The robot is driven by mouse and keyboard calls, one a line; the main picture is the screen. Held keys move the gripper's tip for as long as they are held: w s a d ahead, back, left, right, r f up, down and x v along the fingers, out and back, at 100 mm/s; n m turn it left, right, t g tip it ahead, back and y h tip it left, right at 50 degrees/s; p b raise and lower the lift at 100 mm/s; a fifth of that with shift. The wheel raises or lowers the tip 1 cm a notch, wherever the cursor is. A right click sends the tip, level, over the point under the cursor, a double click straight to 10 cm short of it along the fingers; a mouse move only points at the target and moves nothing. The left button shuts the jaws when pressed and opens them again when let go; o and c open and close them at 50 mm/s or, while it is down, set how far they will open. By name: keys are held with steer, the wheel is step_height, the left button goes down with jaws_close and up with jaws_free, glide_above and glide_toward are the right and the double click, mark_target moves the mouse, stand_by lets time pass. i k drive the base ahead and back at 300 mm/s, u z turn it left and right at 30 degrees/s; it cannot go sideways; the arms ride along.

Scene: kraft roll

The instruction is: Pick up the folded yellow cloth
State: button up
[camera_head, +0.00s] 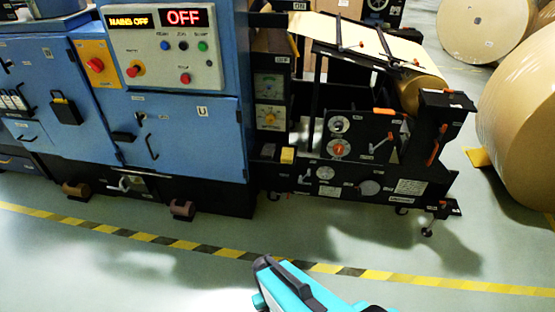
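A small yellow block-like thing (287,155) sits low on the black machine, on a ledge just right of the blue cabinet. It looks like the folded yellow cloth, but it is too small to see folds. Nothing covers it. A teal and black part of my arm (305,290) enters at the bottom of the picture, well in front of the machine and apart from the yellow thing. My gripper's fingers are not in view.
The blue cabinet (190,125) bears red displays and buttons. The black machine (360,185) has knobs and levers. Large kraft rolls (525,130) stand at right, with a yellow wedge (478,157) beside one. Striped floor tape (170,241) crosses clear floor in front.

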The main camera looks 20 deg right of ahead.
mark_target(287, 154)
steer(key=u, duration=0.3)
steer(key=i, duration=0.65)
steer(key=u, duration=0.4)
steer(key=k, duration=0.85)
steer(key=z, duration=0.15)
steer(key=i, duration=0.85)
steer(key=u, duration=0.05)
